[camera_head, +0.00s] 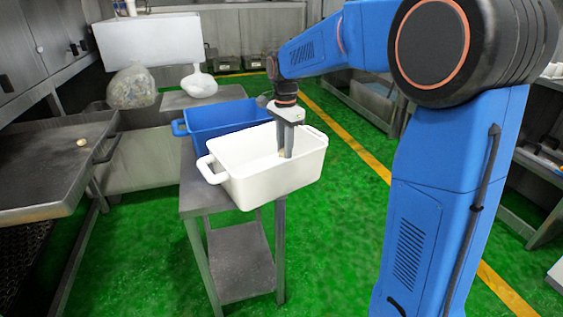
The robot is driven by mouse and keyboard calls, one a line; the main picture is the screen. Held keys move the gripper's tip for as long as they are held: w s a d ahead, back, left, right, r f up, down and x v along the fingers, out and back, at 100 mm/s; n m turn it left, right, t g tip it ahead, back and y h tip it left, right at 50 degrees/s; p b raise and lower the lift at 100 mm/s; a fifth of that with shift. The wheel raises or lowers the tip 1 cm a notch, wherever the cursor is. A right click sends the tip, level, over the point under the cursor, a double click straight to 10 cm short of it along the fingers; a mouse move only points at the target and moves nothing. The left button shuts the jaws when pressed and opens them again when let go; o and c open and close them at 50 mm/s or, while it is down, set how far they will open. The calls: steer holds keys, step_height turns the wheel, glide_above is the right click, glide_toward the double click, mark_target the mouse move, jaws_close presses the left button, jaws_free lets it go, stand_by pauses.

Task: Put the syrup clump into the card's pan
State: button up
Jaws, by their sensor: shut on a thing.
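My gripper (285,148) points down into the white pan (255,182), which has handles at its ends and stands on a small metal table. The fingers are shut on a small beige clump (282,154), mostly hidden between the fingertips, low inside the pan. I cannot tell whether it touches the pan floor. A blue pan (215,118) stands right behind the white one. Another small beige clump (82,142) lies on a dark metal tray at the left. No card can be made out.
The metal table (196,192) has a lower shelf. The dark metal tray (45,165) is at the left. A filled clear bag (131,88) and a white bag (198,83) are behind. My blue arm fills the right. Green floor is open around the table.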

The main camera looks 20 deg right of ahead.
steer(key=shift+f, duration=2.4)
steer(key=o, duration=1)
steer(key=shift+f, duration=0.1)
step_height(320, 180, up, 12)
steer(key=shift+f, duration=0.2)
steer(key=shift+s+r, duration=0.1)
steer(key=shift+r, duration=0.25)
